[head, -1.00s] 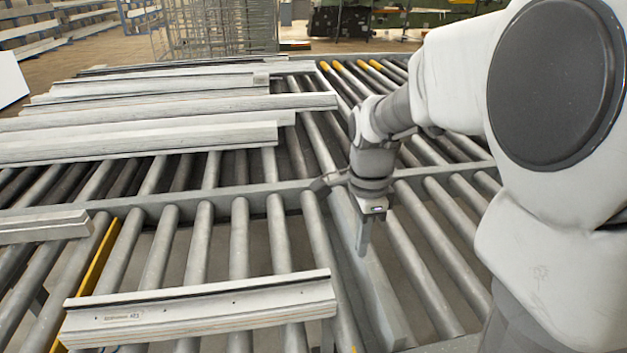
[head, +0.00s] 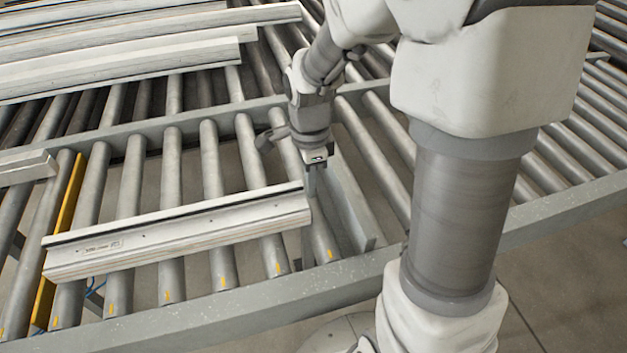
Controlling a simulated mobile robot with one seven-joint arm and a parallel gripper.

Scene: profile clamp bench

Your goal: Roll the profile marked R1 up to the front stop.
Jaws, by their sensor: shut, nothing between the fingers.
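A pale grey profile (head: 180,235) lies across the near rollers, long side left to right. A small label sits near its left end; I cannot read its marking clearly. My gripper (head: 312,188) points down at the profile's right end, fingers shut and empty. The fingertips are beside that end; I cannot tell if they touch it. An upright grey plate (head: 345,208) stands just right of my gripper, and a yellow bar (head: 66,212) runs under the profile's left end. I cannot tell which of these is the front stop.
Several long profiles (head: 120,70) lie on the far rollers, and a short one (head: 28,170) juts in at the left. A grey frame rail (head: 230,318) borders the near side. Bare rollers (head: 168,160) lie between the near profile and the far ones.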

